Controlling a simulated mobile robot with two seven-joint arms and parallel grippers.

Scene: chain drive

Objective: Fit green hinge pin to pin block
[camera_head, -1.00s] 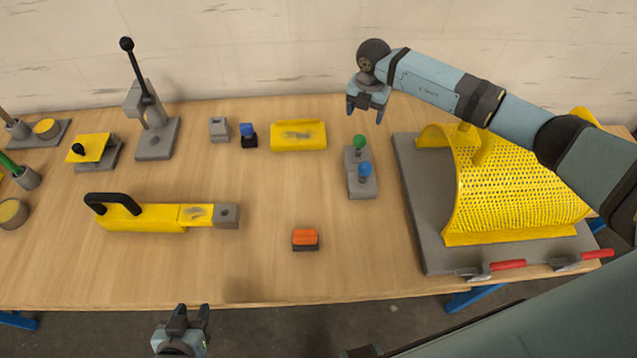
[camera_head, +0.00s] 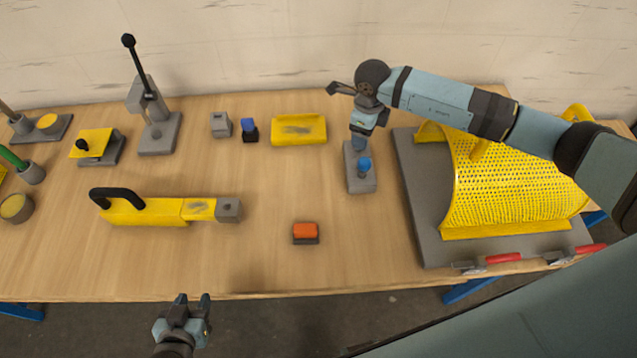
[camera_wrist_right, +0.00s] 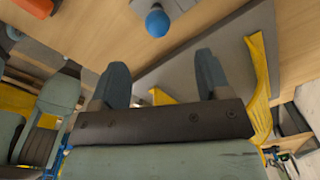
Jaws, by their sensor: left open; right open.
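The green hinge pin's knob is hidden in the head view behind my right gripper (camera_head: 359,138), which is over the rear end of a grey pin holder (camera_head: 362,183). My right gripper's fingers (camera_wrist_right: 162,75) are apart there, with no green knob visible. Which thing is the pin block is unclear; a grey block with a hole (camera_head: 229,209) ends the yellow handled bar. My left gripper (camera_head: 191,299) is open and empty before the table's front edge.
A yellow mesh guard (camera_head: 510,190) on a grey plate (camera_head: 415,220) stands right of the holder. A yellow tray (camera_head: 298,130), a blue-topped block (camera_head: 249,130) and a lever press (camera_head: 158,130) stand behind. An orange block (camera_head: 305,231) is in front. Bare wood surrounds the holder's left side.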

